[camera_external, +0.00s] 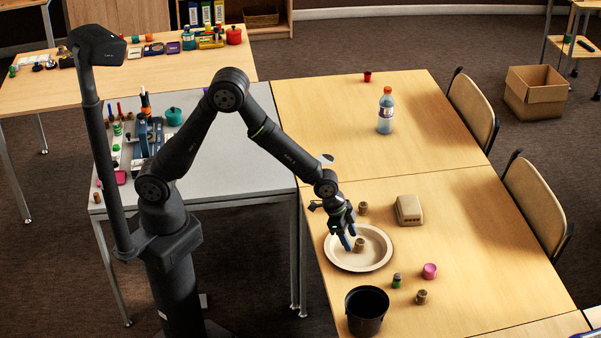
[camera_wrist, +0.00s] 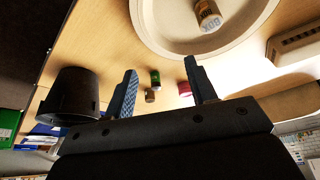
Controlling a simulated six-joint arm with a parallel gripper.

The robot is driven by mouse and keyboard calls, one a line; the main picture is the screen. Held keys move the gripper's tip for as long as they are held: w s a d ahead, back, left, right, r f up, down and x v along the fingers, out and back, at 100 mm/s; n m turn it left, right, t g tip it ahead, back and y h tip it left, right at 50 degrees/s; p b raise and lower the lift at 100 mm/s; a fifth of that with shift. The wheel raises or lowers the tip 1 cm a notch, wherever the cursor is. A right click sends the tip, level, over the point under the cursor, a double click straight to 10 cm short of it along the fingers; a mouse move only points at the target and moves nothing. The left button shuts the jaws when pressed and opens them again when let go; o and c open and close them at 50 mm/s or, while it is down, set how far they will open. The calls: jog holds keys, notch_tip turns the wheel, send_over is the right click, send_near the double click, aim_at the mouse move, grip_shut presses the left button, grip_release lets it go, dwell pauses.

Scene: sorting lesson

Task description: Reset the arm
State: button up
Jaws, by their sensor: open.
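My gripper (camera_external: 349,242) is at the end of my bent arm, over the left part of a cream plate (camera_external: 341,263) on the wooden table. In the wrist view, its two blue fingers (camera_wrist: 160,67) are spread apart with nothing between them. A small brown cylinder (camera_external: 360,246) stands on the plate just right of the fingers in the outside view. In the wrist view the cylinder (camera_wrist: 208,16) shows lettering and lies beyond the fingertips, apart from them. The plate (camera_wrist: 160,38) also shows at the top there.
Near the plate are a black bucket (camera_external: 367,312), a green-and-dark small item (camera_external: 396,281), a brown piece (camera_external: 422,297), a pink cup (camera_external: 430,271), a beige box (camera_external: 409,210) and another brown piece (camera_external: 363,209). A bottle (camera_external: 386,112) stands farther back. The table's right side is clear.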

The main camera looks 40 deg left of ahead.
jog(key=w+d, duration=0.5)
jog(key=d, duration=0.3)
jog(key=w+d+r, duration=0.1)
jog(key=w+d, duration=0.5)
jog(key=d, duration=0.3)
jog(key=shift+d+r+m, duration=0.15)
jog(key=shift+d+m, duration=0.1)
jog(key=shift+m, duration=0.15)
